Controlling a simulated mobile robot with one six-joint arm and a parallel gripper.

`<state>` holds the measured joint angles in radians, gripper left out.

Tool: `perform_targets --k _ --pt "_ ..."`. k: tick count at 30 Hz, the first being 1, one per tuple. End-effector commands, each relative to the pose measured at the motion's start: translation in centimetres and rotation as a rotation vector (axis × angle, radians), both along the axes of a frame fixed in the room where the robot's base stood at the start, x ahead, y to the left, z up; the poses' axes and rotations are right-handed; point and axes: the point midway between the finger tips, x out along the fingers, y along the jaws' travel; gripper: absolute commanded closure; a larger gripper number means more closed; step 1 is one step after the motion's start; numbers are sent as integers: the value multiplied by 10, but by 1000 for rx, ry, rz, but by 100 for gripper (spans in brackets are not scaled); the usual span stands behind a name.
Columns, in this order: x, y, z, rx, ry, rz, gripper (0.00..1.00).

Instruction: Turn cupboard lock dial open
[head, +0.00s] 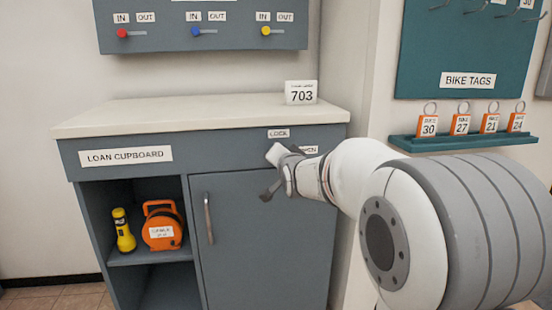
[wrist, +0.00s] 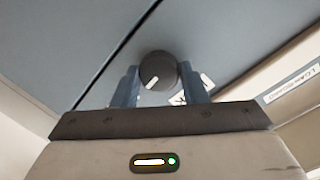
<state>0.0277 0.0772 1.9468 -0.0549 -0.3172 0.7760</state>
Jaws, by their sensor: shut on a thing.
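The lock dial (wrist: 157,68) is a round dark knob with a white mark on its face, seen in the wrist view between my two fingers. The mark points to the lower left of that picture. My gripper (wrist: 159,78) is shut on the dial, one finger on each side. In the head view my gripper (head: 271,174) is at the cupboard's upper right front and hides the dial. The LOCK label (head: 278,133) is above it, and the partly covered OPEN label (head: 309,150) is to its right. The loan cupboard (head: 125,156) has its door (head: 255,230) shut.
Open shelves at the left hold a yellow torch (head: 123,230) and an orange reel (head: 162,226). A 703 sign (head: 301,92) stands on the countertop (head: 200,112). A teal shelf with bike tags (head: 465,142) is on the right wall, behind my arm.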

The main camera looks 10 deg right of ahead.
Motion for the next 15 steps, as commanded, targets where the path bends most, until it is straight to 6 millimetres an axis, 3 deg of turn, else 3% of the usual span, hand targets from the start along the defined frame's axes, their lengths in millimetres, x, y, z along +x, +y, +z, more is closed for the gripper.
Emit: perform_targets --k 1,15 --pt "0 1 -8 16 17 1 84" --pt "0 1 -8 79 17 3 84"
